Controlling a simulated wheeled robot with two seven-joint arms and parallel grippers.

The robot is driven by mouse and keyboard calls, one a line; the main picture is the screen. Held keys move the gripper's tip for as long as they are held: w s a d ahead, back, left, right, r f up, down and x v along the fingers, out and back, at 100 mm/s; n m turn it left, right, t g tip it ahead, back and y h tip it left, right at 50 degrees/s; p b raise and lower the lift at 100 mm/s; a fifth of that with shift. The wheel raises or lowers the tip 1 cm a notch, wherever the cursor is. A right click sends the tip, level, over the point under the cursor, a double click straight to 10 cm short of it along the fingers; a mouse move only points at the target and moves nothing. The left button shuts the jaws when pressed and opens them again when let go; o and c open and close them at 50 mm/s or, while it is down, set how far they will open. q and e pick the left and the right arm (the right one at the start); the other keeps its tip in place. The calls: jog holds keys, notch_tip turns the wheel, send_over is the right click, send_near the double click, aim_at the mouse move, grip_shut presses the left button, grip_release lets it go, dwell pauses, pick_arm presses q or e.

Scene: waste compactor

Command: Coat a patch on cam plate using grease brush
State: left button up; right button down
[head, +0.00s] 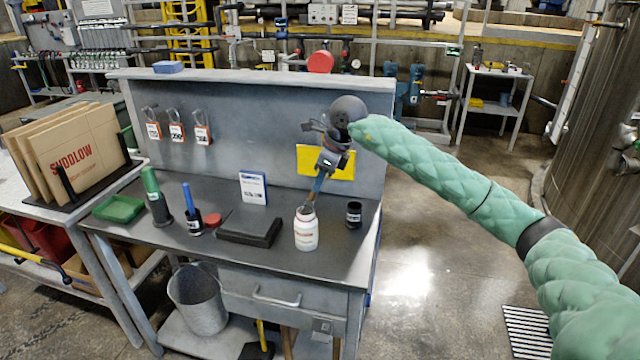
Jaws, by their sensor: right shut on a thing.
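My right gripper (324,170) comes in from the right above the workbench (150,240). It is shut on the grease brush (317,186), which has a bluish handle and points down, tilted. The brush's brown lower end (307,207) is at the mouth of a white jar (306,234) with a label. I cannot tell how deep the tip sits in the jar. A dark flat block (248,228), which may be the cam plate, lies on the bench left of the jar. No coated patch can be made out on it. My left gripper is not in view.
A black jar (353,215) stands right of the white jar. A red lid (213,220), blue-handled tool (191,212), green bottle (156,196) and green tray (118,209) are at the left. A small sign (253,188) stands behind the block. A yellow panel (340,166) is on the backboard.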

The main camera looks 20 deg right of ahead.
jog(key=shift+r+p, duration=0.55)
jog(key=shift+r, duration=2.1)
